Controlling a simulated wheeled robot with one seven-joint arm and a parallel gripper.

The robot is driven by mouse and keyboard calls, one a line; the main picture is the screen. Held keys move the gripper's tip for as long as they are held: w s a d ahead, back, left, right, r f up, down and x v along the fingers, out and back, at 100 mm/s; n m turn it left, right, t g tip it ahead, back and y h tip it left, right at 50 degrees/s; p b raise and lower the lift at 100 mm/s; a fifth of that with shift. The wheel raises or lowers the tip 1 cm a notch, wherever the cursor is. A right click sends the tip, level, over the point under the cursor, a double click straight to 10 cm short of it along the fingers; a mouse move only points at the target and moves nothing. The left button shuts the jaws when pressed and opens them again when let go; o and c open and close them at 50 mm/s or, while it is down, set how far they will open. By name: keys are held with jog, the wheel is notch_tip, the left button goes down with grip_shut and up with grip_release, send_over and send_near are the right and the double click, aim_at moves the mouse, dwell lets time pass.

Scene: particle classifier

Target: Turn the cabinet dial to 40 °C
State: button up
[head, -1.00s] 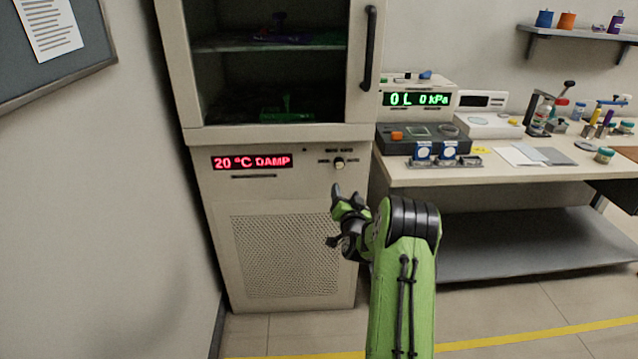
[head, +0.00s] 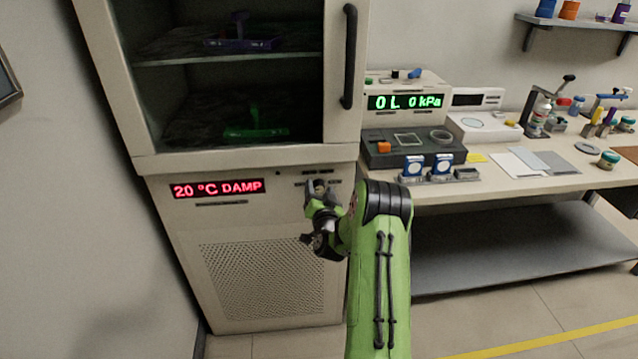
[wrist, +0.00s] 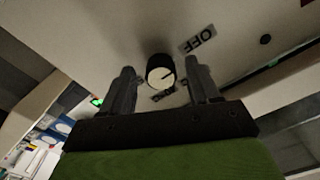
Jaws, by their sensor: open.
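The cabinet (head: 250,165) has a red display (head: 218,189) that reads "20 °C DAMP" in the head view. The dial (wrist: 160,72) is a small dark round knob with a pale face and a dark pointer line, seen in the wrist view. The label OFF (wrist: 198,40) is beside it, and another label (wrist: 163,94) is partly hidden. My gripper (wrist: 159,78) is open, with one finger on each side of the dial and gaps visible. In the head view my gripper (head: 318,200) is in front of the panel and largely covers the dial area. Whether it touches the dial, I cannot tell.
The cabinet's upper door has a black vertical handle (head: 348,57) above the panel. To the right, a bench (head: 510,178) carries a grey device (head: 425,145), a green display (head: 405,102) and several small items. A wall stands close on the left.

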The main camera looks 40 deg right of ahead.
jog(key=shift+s+a, duration=0.1)
jog(key=c, duration=1)
jog(key=shift+c, duration=0.2)
jog(key=shift+m, duration=0.4)
jog(key=m, duration=0.5)
jog(key=shift+m, duration=0.3)
jog(key=m+p, duration=0.1)
jog(key=m, duration=0.4)
jog(key=m+p, duration=0.2)
jog(key=m, duration=0.4)
jog(key=shift+m, duration=0.4)
jog(key=shift+f+m+p, duration=0.1)
jog(key=shift+m+p, duration=1.1)
jog(key=shift+m, duration=1.7)
